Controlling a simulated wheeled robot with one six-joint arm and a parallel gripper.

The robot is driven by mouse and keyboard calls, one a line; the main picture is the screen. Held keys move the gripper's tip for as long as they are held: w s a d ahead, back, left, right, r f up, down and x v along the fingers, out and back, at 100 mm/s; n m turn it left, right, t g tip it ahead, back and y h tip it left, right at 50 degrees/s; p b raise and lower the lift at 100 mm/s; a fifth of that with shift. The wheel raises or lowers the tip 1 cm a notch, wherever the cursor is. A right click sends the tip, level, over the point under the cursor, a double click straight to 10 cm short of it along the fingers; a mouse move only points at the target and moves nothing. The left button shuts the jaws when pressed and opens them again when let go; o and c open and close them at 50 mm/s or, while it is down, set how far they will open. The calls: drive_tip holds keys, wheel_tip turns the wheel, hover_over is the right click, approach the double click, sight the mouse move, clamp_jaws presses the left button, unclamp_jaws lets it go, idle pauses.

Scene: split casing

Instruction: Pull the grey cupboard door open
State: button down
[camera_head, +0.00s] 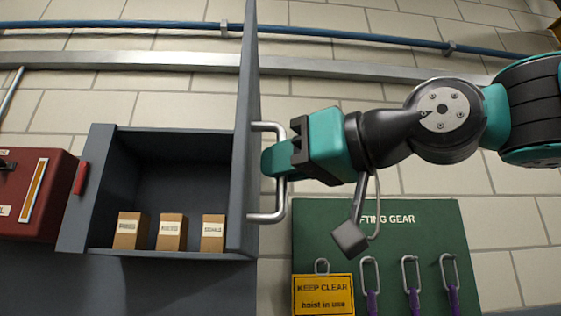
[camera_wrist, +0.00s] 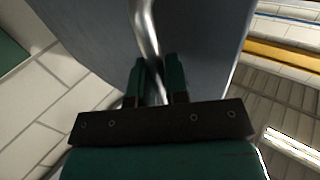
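The grey cupboard door (camera_head: 246,130) stands swung wide open, almost edge-on to the head camera, at the right side of the grey cupboard (camera_head: 101,195). Its metal bar handle (camera_head: 267,217) is on the door's right-hand face. My gripper (camera_head: 271,160) is at the middle of the handle, its fingers pointing left toward the door. In the wrist view, the fingers of my gripper (camera_wrist: 156,80) sit on either side of the handle (camera_wrist: 145,30), with hardly any gap, and look shut on it. The door face (camera_wrist: 205,50) fills the background there.
Several small labelled boxes (camera_head: 172,231) stand inside the cupboard. A red case (camera_head: 35,190) is at the left. A green lifting gear board (camera_head: 440,220) with hooks and a yellow sign (camera_head: 323,296) hang below my arm. A blue pipe (camera_head: 350,35) crosses the wall above.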

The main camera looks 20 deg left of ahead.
drive_tip(key=c, duration=1.3)
unclamp_jaws()
drive_tip(key=shift+w, duration=0.25)
drive_tip(key=shift+o, duration=0.8)
drive_tip(key=shift+s, duration=0.1)
drive_tip(key=b+v, duration=0.4)
drive_tip(key=v, duration=1.3)
drive_tip(key=shift+d, duration=0.2)
drive_tip(key=shift+s+r, duration=0.1)
drive_tip(key=shift+r, duration=0.05)
